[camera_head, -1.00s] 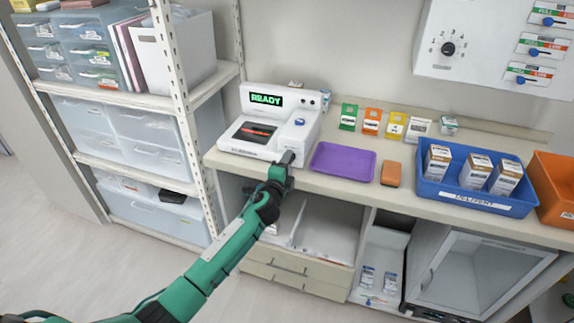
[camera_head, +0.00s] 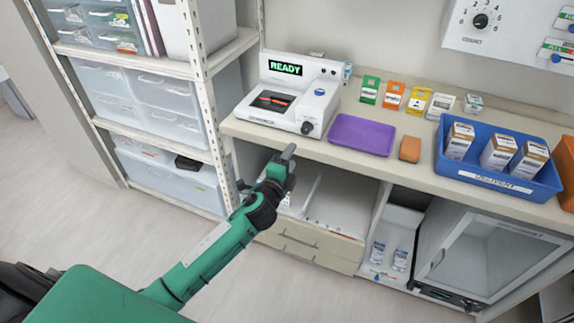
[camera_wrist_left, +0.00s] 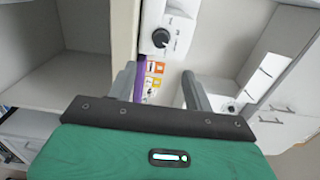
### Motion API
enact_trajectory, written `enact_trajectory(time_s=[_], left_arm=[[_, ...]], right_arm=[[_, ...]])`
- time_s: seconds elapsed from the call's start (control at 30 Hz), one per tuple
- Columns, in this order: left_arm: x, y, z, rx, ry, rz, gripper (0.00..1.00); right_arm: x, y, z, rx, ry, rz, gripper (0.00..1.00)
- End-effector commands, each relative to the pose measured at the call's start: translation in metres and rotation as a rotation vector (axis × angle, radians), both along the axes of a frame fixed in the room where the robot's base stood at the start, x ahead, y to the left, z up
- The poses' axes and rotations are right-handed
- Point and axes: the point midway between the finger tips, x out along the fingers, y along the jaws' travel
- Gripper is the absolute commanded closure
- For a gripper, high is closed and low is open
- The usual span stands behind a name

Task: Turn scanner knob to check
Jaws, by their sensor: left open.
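The white scanner (camera_head: 257,112) sits at the left end of the counter, its display reading READY in green. Its black knob (camera_head: 307,128) is on the front right corner. A black knob (camera_wrist_left: 161,38) on a white panel with printed marks shows in the left wrist view, ahead of the fingers; it looks like the scanner's knob. My left gripper (camera_head: 287,160) is open and empty, below and in front of the counter edge, apart from the knob. Its two fingers (camera_wrist_left: 158,88) are spread in the left wrist view. My right gripper is not in view.
A purple tray (camera_head: 361,135) and an orange block (camera_head: 410,149) lie right of the scanner. A blue delivery bin (camera_head: 488,183) holds 3 boxes. Several small packets stand behind. A shelf post (camera_head: 205,95) rises at left. A wall dial (camera_head: 480,21) is at upper right.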

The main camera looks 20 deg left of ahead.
Motion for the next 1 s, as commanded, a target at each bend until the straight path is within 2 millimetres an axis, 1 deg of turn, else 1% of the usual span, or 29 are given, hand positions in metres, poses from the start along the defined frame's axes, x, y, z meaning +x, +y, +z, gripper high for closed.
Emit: enact_trajectory(time_s=[0.03,0.1,0.2,0.7,0.77,0.83,0.87,0.97,1.0], left_arm=[[-0.006,0.0,-0.001,0.0,0.0,0.0,0.48],[-0.012,0.001,-0.001,0.0,0.0,-0.001,0.48],[-0.017,0.001,0.0,0.0,-0.001,0.0,0.48],[-0.019,0.001,0.0,0.0,0.0,0.0,0.48],[-0.019,0.001,-0.002,-0.003,0.005,0.001,0.48],[-0.019,0.003,-0.015,-0.017,0.03,0.004,0.48],[-0.019,0.004,-0.024,-0.028,0.048,0.007,0.48],[-0.022,0.011,-0.075,-0.09,0.144,0.026,0.48],[-0.025,0.015,-0.102,-0.126,0.197,0.037,0.48]], right_arm=[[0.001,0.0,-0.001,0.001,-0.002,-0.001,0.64],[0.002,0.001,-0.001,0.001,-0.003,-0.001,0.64],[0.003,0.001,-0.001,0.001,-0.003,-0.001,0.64],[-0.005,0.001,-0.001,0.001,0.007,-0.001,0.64],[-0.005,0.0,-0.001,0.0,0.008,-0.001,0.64],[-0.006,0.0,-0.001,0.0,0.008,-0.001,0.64],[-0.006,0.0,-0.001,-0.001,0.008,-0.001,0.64],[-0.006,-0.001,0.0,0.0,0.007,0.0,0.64],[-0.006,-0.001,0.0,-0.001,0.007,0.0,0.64]])
